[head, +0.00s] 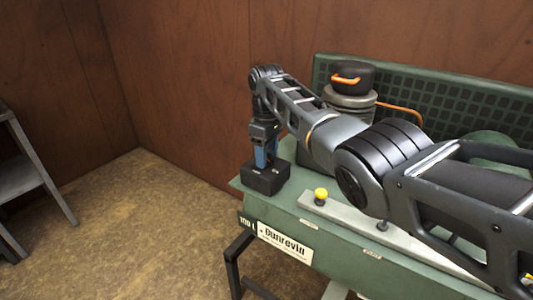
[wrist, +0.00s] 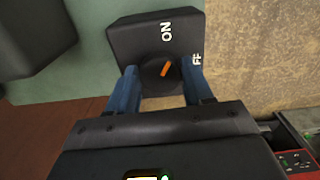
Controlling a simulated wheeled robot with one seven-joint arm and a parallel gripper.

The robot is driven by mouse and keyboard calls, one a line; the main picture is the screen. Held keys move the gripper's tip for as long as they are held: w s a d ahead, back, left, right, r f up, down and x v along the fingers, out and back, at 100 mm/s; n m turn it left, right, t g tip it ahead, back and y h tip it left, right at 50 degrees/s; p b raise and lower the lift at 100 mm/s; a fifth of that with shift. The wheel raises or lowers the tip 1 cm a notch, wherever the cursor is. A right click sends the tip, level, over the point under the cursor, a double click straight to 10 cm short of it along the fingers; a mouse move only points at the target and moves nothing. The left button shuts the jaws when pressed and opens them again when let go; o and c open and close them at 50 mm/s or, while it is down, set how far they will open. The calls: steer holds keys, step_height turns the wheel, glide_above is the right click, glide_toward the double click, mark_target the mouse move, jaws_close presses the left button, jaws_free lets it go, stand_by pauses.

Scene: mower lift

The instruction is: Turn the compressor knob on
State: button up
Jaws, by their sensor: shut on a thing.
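The compressor's black switch box (head: 264,182) sits at the left end of the green compressor (head: 285,222). In the wrist view the switch box (wrist: 188,33) carries white "ON" lettering above the knob and partly hidden "OFF" lettering to its right. The round dark knob (wrist: 153,73) has an orange pointer mark slanting up and right, between the two labels. My gripper (head: 268,158) reaches down onto the box from above. Its blue fingers in the wrist view (wrist: 160,80) are on either side of the knob, shut on it. The knob is hidden in the head view.
A yellow-topped button (head: 320,195) stands on the compressor's top plate, close under my arm. A black cap with an orange handle (head: 346,79) rises behind it. A grey step stand (head: 28,170) is at far left. The floor between is clear.

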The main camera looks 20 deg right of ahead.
steer(key=n, duration=0.6)
steer(key=shift+w, duration=0.1)
steer(key=shift+n, duration=0.3)
steer(key=shift+r, duration=0.1)
steer(key=o, duration=1)
step_height(320, 180, up, 8)
steer(key=shift+f+b, duration=0.2)
steer(key=shift+b, duration=0.15)
